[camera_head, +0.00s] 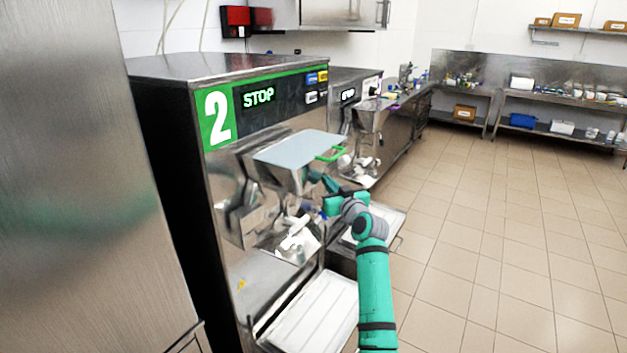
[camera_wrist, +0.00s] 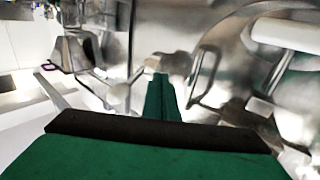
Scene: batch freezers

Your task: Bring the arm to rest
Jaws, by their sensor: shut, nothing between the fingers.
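My arm (camera_head: 373,285) is green with dark bands and reaches up from the bottom of the head view. My gripper (camera_head: 318,180) is at the front of the batch freezer marked 2 (camera_head: 218,118), beside its hopper and below the green handle (camera_head: 330,154) of the hopper's lid (camera_head: 298,148). In the wrist view the green fingers of my gripper (camera_wrist: 161,82) are together with nothing between them. Shiny metal parts of the freezer front (camera_wrist: 225,60) fill much of that view. I cannot tell whether the fingertips touch the metal.
A white tray (camera_head: 315,312) sits low in front of the freezer, and another tray (camera_head: 385,222) lies beyond my wrist. A second freezer (camera_head: 362,120) stands behind. A tall steel cabinet (camera_head: 75,220) is close at left. The tiled floor (camera_head: 500,240) at right is clear.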

